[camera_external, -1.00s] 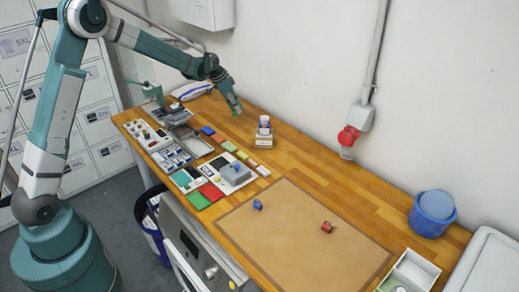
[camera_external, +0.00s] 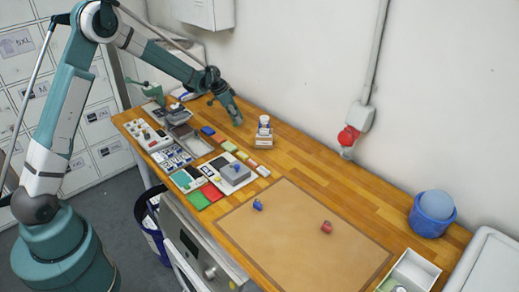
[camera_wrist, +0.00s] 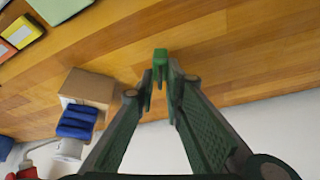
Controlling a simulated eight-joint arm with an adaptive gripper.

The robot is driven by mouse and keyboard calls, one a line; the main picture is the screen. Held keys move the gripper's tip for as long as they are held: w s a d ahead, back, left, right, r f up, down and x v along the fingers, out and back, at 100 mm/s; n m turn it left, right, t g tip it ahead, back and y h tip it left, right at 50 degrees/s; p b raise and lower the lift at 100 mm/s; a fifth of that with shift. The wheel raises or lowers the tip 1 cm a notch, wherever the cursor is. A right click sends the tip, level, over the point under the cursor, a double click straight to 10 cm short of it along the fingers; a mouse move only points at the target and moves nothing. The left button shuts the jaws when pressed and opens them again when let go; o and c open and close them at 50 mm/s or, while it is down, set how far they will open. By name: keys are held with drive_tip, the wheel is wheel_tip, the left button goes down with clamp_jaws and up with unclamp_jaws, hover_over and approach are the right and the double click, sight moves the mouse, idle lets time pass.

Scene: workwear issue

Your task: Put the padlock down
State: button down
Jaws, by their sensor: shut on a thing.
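My gripper (camera_wrist: 161,80) is shut on a small green thing (camera_wrist: 160,58), which looks like a green padlock; only its end shows past the fingertips. In the external view my gripper (camera_external: 238,120) points down, low near the back of the wooden bench (camera_external: 330,170), just left of a small box; the held thing is too small to make out there. A blue padlock-like piece (camera_external: 257,205) and a red one (camera_external: 326,227) lie apart on the brown mat (camera_external: 290,250).
A cardboard box (camera_wrist: 90,88) with blue and white items stands close by; it also shows in the external view (camera_external: 263,142). Coloured cards (camera_external: 230,147), trays and a grey device (camera_external: 236,170) crowd the bench's left part. Bare wood lies right of the box. A blue tub (camera_external: 432,218) stands far right.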

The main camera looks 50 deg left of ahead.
drive_tip(key=shift+f, duration=1.8)
drive_tip(key=shift+f, duration=0.15)
drive_tip(key=c, duration=2.4)
unclamp_jaws()
drive_tip(key=shift+r, duration=0.2)
drive_tip(key=shift+v, duration=5.95)
drive_tip(key=shift+d, duration=0.1)
